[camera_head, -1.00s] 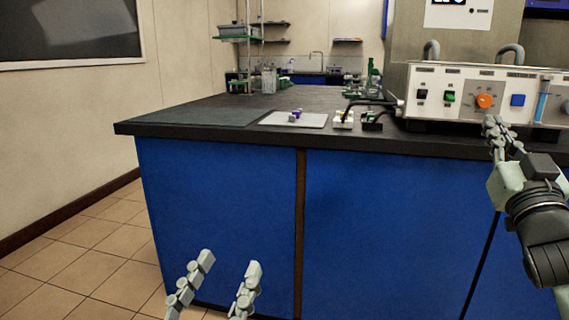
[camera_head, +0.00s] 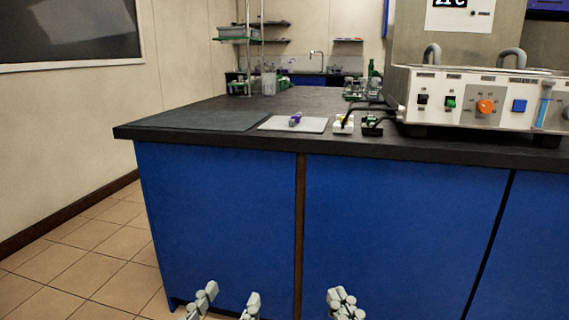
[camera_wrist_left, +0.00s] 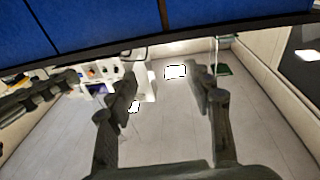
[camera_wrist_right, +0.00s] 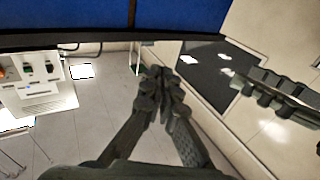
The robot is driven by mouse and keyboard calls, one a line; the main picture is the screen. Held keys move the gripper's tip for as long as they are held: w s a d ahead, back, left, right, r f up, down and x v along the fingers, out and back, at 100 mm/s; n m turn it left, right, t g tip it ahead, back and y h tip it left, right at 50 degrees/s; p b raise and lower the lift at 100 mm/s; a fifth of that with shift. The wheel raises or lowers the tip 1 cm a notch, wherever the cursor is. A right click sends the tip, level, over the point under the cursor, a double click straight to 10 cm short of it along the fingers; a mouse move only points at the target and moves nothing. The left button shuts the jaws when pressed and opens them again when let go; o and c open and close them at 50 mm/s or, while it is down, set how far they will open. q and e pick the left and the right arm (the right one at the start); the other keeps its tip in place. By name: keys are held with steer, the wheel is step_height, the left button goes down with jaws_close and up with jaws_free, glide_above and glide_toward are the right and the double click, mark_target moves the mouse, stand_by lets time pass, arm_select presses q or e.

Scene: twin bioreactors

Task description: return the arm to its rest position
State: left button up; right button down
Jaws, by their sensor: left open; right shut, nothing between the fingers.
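My left gripper (camera_head: 226,300) is low at the bottom edge of the head view, in front of the blue cabinet. Its two fingers are apart with nothing between them, as the left wrist view (camera_wrist_left: 163,98) also shows. My right gripper (camera_head: 343,303) is low at the bottom edge, to the right of the left one. Its fingers are together and empty; in the right wrist view (camera_wrist_right: 162,85) the tips meet. Both grippers are below the bench top and apart from each other. The rest of both arms is out of the head view.
The black bench top (camera_head: 200,134) has a blue cabinet front (camera_head: 400,220) below. On it stand a control unit (camera_head: 470,98) with an orange knob, a pale mat (camera_head: 275,124) with a small purple item (camera_head: 296,118), and small connector blocks (camera_head: 344,123). Tiled floor (camera_head: 90,255) is clear at left.

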arm_select(q)
steer(key=s+a+f+g+y+p, duration=0.1)
steer(key=a+f+g+y+p, duration=0.3)
steer(key=f, duration=0.6)
steer(key=s+a+f+g+y+p, duration=0.15)
steer(key=a+f+g, duration=0.3)
steer(key=f, duration=0.45)
arm_select(e)
steer(key=s+d+f+g+h, duration=0.1)
steer(key=d+f+g+h, duration=0.3)
steer(key=f, duration=0.6)
steer(key=s+d+f+g+h, duration=0.1)
steer(key=d+f+g, duration=0.35)
steer(key=f, duration=0.45)
arm_select(q)
steer(key=s+a+f+n+g+y+p, duration=0.2)
steer(key=s+a+f+g+p, duration=0.1)
steer(key=s+a+f+g, duration=0.4)
steer(key=s+a+f, duration=0.2)
steer(key=s+a, duration=0.1)
steer(key=shift+s+f+p, duration=0.15)
steer(key=shift+f+p, duration=0.15)
steer(key=shift+f, duration=0.05)
arm_select(e)
steer(key=s+d+f+m+g+h, duration=0.2)
steer(key=s+d+f+g, duration=0.5)
steer(key=s+d+f, duration=0.2)
steer(key=shift+s+d+f+h, duration=0.4)
steer(key=shift+s+d, duration=0.2)
steer(key=shift+s, duration=0.25)
